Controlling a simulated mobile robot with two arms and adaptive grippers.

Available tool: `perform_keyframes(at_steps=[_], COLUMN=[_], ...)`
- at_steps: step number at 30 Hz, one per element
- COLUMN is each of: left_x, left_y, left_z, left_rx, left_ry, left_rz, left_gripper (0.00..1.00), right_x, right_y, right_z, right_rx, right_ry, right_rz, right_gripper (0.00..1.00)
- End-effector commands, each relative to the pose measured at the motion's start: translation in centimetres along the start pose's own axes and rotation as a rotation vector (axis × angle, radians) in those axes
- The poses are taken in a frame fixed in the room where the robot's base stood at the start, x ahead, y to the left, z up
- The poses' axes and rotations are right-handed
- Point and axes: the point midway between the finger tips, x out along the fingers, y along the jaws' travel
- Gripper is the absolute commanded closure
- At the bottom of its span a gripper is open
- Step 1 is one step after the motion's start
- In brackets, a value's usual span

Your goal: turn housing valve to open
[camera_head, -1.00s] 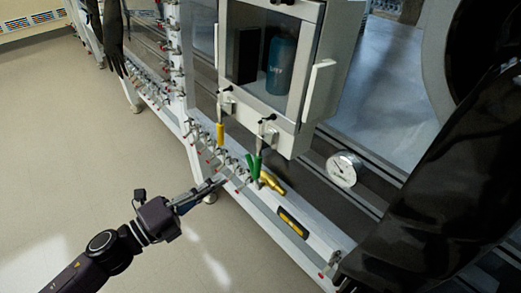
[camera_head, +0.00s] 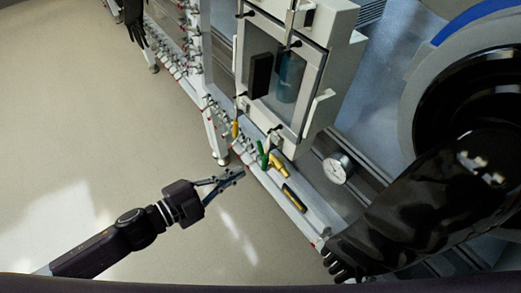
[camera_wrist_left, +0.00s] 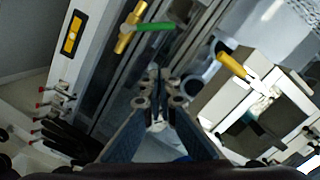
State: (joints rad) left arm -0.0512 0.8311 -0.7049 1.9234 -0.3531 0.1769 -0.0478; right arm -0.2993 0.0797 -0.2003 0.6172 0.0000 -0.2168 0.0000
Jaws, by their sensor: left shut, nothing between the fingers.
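A brass valve (camera_head: 279,167) with a green lever handle (camera_head: 262,154) sits on the white frame rail below the small window box. A second valve with a yellow handle (camera_head: 235,129) is further left along the box. Which valve is the housing valve is not labelled.
A window box (camera_head: 285,75) stands above the valves, with a round gauge (camera_head: 337,168) to the right. A yellow spirit level (camera_head: 294,198) lies on the rail. The floor (camera_head: 90,120) at left is clear.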

Motion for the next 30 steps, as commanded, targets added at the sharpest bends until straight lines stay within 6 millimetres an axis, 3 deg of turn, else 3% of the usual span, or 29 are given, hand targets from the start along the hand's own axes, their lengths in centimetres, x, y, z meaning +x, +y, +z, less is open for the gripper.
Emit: perform_keyframes(at_steps=[14, 21, 30], left_x=[9.4, 10.1, 10.3], left_y=[-0.3, 0.0, 0.0], left_z=[-0.2, 2.9, 3.8], left_rx=[0.005, 0.005, 0.005], left_ry=[0.003, 0.000, 0.003], left_rz=[-0.003, -0.001, 0.000], left_gripper=[1.00, 1.00, 1.00], right_x=[-1.6, -1.3, -1.3], right_y=[0.0, 0.0, 0.0], right_z=[-0.2, -0.1, -0.1], right_rx=[0.000, 0.000, 0.001], right_ry=[-0.001, -0.001, -0.001], right_rz=[0.000, 0.000, 0.000], right_gripper=[1.00, 1.00, 1.00])
